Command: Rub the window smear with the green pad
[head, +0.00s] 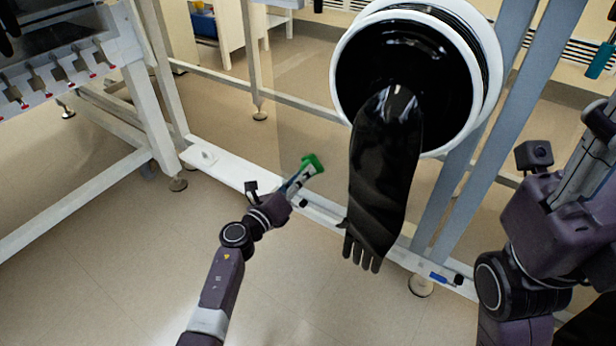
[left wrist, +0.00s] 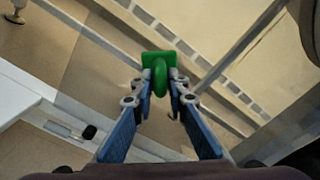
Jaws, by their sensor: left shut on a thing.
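The green pad (head: 313,163) is held in the tips of my left gripper (head: 303,176), in front of the window side of the glovebox frame. In the left wrist view the green pad (left wrist: 158,62) shows as a flat plate with a rounded grip, and the two blue-grey fingers (left wrist: 160,92) close on that grip. I cannot make out the window smear in either view. Whether the pad touches the window pane cannot be told. My right gripper (head: 592,145) is at the right edge, partly cut off, and its opening is unclear.
A black glove (head: 385,190) hangs from a white round port (head: 345,80), just right of my left gripper. A white ledge (head: 222,172) runs along the frame's bottom. Grey posts (head: 455,210) stand at right. A bench frame (head: 140,125) stands at left, with open floor in front.

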